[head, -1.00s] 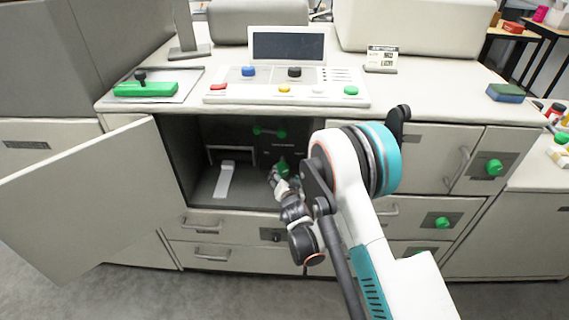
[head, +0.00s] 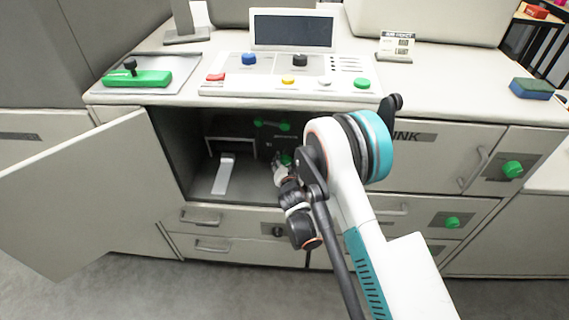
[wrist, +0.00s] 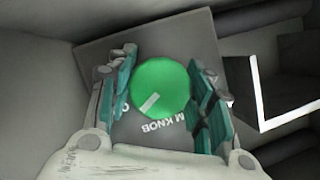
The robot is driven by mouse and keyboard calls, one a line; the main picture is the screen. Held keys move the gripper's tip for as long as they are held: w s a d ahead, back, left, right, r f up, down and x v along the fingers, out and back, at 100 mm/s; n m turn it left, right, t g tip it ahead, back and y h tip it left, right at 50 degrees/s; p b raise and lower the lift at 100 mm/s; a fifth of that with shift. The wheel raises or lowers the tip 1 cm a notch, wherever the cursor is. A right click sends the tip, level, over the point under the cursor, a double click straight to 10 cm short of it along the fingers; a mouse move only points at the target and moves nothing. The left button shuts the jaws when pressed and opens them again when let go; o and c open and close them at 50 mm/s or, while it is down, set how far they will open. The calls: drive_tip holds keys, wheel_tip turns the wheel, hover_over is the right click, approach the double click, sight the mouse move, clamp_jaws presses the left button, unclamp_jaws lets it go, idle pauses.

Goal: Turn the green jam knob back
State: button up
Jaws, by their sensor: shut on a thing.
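The green jam knob (wrist: 161,88) is a round green disc with a pale pointer mark, on a grey plate (wrist: 195,38) lettered "M KNOB". In the wrist view my gripper (wrist: 162,95) has one finger on each side of the knob and is shut on it. The pale mark runs slantwise on the knob's face. In the head view the knob (head: 286,159) is a small green patch inside the open cabinet, partly hidden by my gripper (head: 281,166).
The cabinet door (head: 85,190) stands open at the left. Inside the cabinet are a pale lever (head: 223,174) and a green-ended bar (head: 271,125) above the knob. Other green knobs (head: 512,169) sit on the front at the right. A control panel (head: 290,88) is on top.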

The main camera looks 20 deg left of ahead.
drive_tip(key=shift+c, duration=0.8)
drive_tip(key=n+h, duration=0.2)
drive_tip(key=n, duration=0.1)
drive_tip(key=shift+n+h, duration=0.3)
drive_tip(key=shift+h, duration=0.1)
drive_tip(key=n+t+h, duration=0.1)
drive_tip(key=n+h, duration=0.1)
drive_tip(key=n, duration=0.2)
drive_tip(key=shift+h, duration=0.4)
drive_tip(key=n+t+h, duration=0.1)
drive_tip(key=n, duration=0.1)
drive_tip(key=n+t+h, duration=0.1)
drive_tip(key=n, duration=0.2)
drive_tip(key=shift+d, duration=0.1)
drive_tip(key=n+t, duration=0.1)
drive_tip(key=n, duration=0.1)
drive_tip(key=n+h, duration=0.1)
drive_tip(key=n, duration=0.1)
drive_tip(key=shift+r+n+t, duration=0.15)
drive_tip(key=shift+n+t, duration=0.15)
drive_tip(key=shift+t, duration=0.1)
